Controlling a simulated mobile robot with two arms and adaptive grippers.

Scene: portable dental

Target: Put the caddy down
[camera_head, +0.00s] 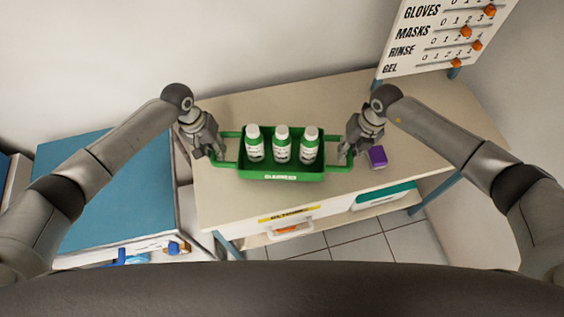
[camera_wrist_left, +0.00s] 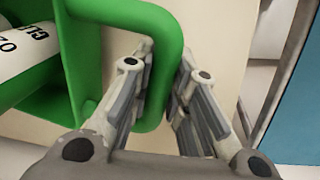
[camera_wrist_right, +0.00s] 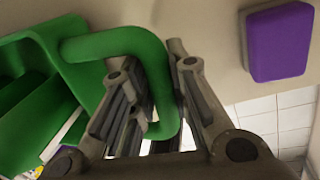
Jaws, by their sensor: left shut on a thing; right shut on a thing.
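The green caddy (camera_head: 280,175) holds 3 white bottles (camera_head: 282,146) with green labels, standing upright in a row. It is over the beige table top; I cannot tell whether its base touches the surface. My left gripper (camera_head: 219,152) is shut on the caddy's left handle, which shows between the fingers in the left wrist view (camera_wrist_left: 160,85). My right gripper (camera_head: 345,155) is shut on the right handle, which shows between the fingers in the right wrist view (camera_wrist_right: 158,85). The caddy looks about level.
A purple block (camera_head: 377,157) lies on the table (camera_head: 250,205) just right of my right gripper. A board with orange sliders (camera_head: 440,40) stands at the back right. A blue-topped cabinet (camera_head: 110,200) is to the left. Bare table lies in front of the caddy.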

